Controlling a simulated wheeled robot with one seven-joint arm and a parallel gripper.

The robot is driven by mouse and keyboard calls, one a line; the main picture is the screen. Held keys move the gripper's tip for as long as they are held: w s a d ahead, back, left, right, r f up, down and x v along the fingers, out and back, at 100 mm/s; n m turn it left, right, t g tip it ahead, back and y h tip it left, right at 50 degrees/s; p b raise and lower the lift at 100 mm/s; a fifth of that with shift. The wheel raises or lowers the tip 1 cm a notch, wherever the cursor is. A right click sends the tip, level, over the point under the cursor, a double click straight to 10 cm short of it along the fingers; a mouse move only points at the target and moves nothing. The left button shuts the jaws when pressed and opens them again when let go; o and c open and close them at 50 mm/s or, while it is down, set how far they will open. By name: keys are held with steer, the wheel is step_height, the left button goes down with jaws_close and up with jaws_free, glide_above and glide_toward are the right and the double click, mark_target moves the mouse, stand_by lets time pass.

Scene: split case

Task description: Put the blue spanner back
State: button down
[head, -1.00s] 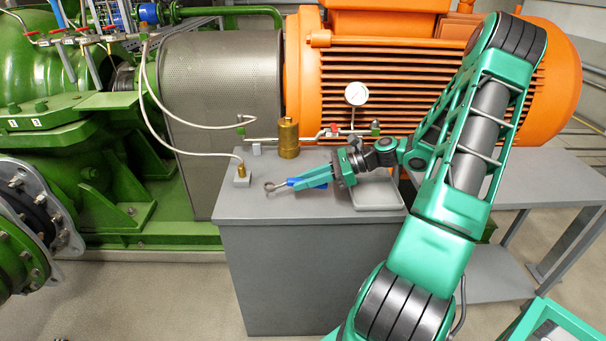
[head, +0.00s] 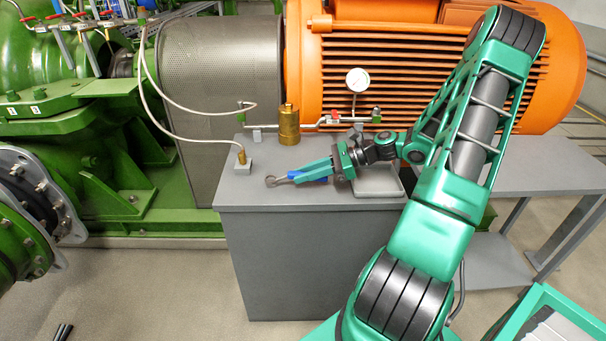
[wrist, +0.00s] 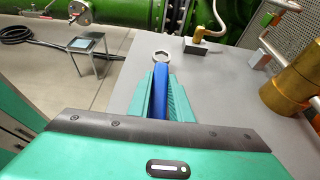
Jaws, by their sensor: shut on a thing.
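The blue spanner (head: 295,177) has a blue handle and a silver ring end that points left in the head view. My gripper (head: 306,175) is shut on its handle, above the grey cabinet top (head: 250,197). In the wrist view the blue handle (wrist: 159,92) lies between my two green fingers (wrist: 160,95), and the ring end (wrist: 162,57) sticks out beyond the tips. I cannot tell how far the spanner is above the surface. No place that clearly belongs to the spanner shows.
The orange motor (head: 400,85) is behind. A small table (wrist: 86,47) stands beyond on the floor.

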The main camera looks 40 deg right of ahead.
steer(key=shift+f, duration=0.9)
steer(key=c, duration=1)
jaws_free()
steer(key=shift+c, duration=0.2)
steer(key=shift+v, duration=2.95)
steer(key=shift+f, duration=0.1)
